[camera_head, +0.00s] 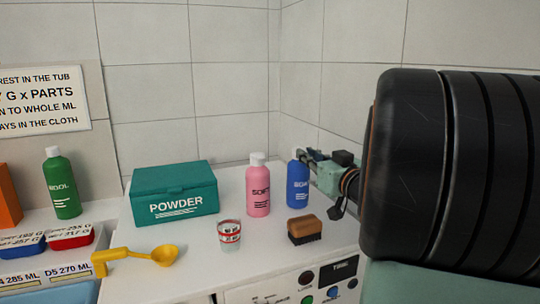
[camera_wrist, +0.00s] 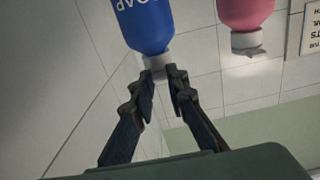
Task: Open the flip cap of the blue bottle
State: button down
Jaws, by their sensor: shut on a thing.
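The blue bottle (camera_head: 297,188) stands upright on the white top at the back right, right of the pink bottle. Its body (camera_wrist: 145,24) shows upside down at the top of the wrist view, with its pale grey cap (camera_wrist: 156,62) towards me. My gripper (camera_wrist: 163,73) is shut on the cap, one finger at each side. In the head view my gripper (camera_head: 306,155) reaches in from the right at the bottle's top and hides the cap. I cannot tell whether the flip lid is raised.
A pink bottle (camera_head: 258,190) stands close left of the blue one. A teal powder box (camera_head: 174,194), a yellow scoop (camera_head: 135,256) and a green bottle (camera_head: 62,184) are further left. Tiled walls (camera_head: 235,88) rise behind.

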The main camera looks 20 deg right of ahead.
jog(key=shift+r+p, duration=0.2)
jog(key=shift+p, duration=0.25)
jog(key=shift+w+r+g+p, duration=0.3)
jog(key=shift+r+g+p, duration=0.7)
jog(key=shift+p, duration=1.6)
jog(key=shift+w+r+g+p, duration=0.35)
jog(key=shift+g+p, duration=1.25)
jog(key=shift+p, duration=1.05)
jog(key=shift+w+r+g+p, duration=0.3)
jog(key=shift+r+g+p, duration=0.7)
jog(key=shift+p, duration=1.6)
jog(key=shift+w+r+g+y, duration=0.15)
jog(key=shift+w+g, duration=0.25)
jog(key=shift+g, duration=0.6)
jog(key=shift+w+r+g+y, duration=0.15)
jog(key=shift+w+g, duration=0.25)
jog(key=shift+g, duration=0.6)
jog(key=shift+w+d+r+g, duration=0.1)
jog(key=shift+w+g, duration=0.3)
jog(key=shift+g, duration=0.35)
jog(key=shift+w+d+r+g, duration=0.1)
jog(key=shift+w+g, duration=0.25)
jog(key=shift+g, duration=0.4)
jog(key=shift+w+g, duration=0.1)
jog(key=shift+g, duration=0.2)
jog(key=shift+w+g, duration=0.65)
jog(key=shift+g, duration=0.45)
